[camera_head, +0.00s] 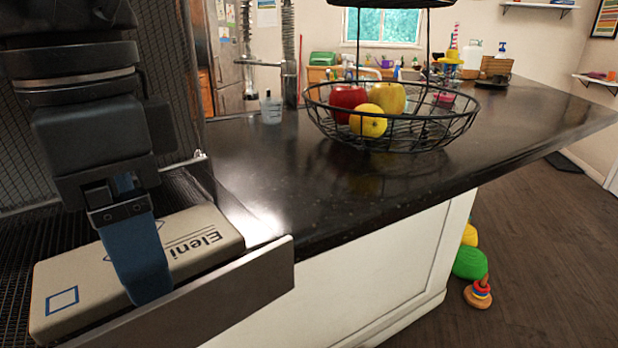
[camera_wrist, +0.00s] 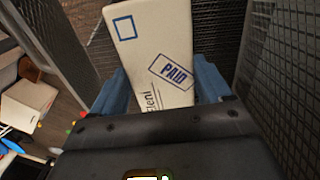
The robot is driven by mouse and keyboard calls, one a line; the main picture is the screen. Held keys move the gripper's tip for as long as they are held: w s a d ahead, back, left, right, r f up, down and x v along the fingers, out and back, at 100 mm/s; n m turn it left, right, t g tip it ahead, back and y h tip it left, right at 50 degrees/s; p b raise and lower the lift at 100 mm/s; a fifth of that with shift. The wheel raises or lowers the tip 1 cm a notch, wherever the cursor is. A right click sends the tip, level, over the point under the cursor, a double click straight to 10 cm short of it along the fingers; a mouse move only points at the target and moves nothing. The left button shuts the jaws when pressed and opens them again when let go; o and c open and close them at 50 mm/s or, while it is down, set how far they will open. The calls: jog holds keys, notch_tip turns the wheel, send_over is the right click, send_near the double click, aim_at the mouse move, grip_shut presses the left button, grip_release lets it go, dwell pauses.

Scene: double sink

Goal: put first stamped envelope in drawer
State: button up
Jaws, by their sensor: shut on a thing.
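A thick beige stamped envelope (camera_head: 205,240) with "Eleni" and a blue square on it sits between the blue fingers of my gripper (camera_head: 138,245). In the wrist view, the envelope (camera_wrist: 150,45) shows a blue "PAID" stamp, and the gripper (camera_wrist: 160,88) has a finger on each side of it. The gripper is shut on the envelope and reaches down from above. The envelope is low behind that panel, at the drawer opening. I cannot tell whether it touches the drawer floor.
A dark countertop (camera_head: 300,205) adjoins the drawer on the right. A wire basket (camera_head: 420,137) with fruit and a glass (camera_head: 271,108) stand on it. Dark mesh panels (camera_head: 25,150) rise behind my gripper. Toys (camera_head: 470,262) lie on the floor at right.

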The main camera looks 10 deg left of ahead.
jog(key=shift+f, duration=0.1)
jog(key=o, duration=1)
notch_tip(320, 180, up, 8)
jog(key=p, duration=0.7)
jog(key=shift+f+p, duration=0.1)
jog(key=shift+p, duration=0.2)
